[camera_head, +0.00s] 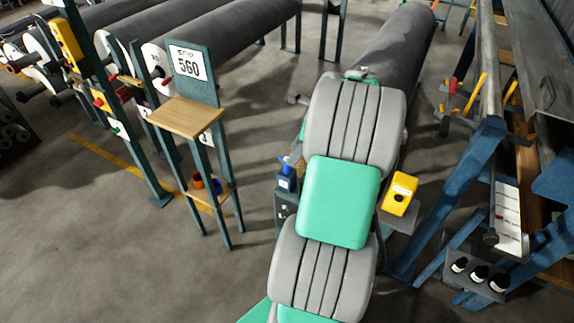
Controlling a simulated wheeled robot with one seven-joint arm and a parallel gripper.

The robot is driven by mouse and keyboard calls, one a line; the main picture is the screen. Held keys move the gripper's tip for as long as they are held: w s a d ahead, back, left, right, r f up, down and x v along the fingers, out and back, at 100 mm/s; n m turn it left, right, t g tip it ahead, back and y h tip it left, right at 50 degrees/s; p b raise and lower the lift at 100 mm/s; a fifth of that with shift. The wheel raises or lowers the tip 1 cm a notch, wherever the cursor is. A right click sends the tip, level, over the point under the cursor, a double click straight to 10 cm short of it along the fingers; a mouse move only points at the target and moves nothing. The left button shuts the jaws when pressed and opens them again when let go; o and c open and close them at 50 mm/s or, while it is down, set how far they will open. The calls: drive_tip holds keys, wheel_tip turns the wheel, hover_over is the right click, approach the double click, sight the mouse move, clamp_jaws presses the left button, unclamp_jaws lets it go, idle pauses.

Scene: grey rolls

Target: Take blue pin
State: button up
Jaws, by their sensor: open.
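A small blue object (289,162) shows just left of my arm, above a dark box; I cannot tell whether it is the blue pin. Another small dark blue object (216,186) sits beside an orange one (197,181) on the lower shelf of the wooden-topped stand. It is too small to identify. My grey and green arm reaches up the middle of the view toward a long grey roll. My gripper is not visible; the far end of my arm hides that area.
The stand (190,115) with a "560" sign is at the left. Large grey rolls (215,35) lie behind it. A yellow box (399,194) is right of my arm. A blue steel frame (455,195) fills the right. Open floor (90,260) lies at lower left.

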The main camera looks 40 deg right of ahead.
sight(287, 172)
drive_tip(key=shift+m, duration=0.5)
drive_tip(key=x, duration=0.2)
drive_tip(key=d+x, duration=0.1)
drive_tip(key=x, duration=0.4)
drive_tip(key=shift+w+d+f, duration=0.15)
drive_tip(key=shift+f, duration=0.4)
drive_tip(key=shift+c, duration=0.5)
clamp_jaws()
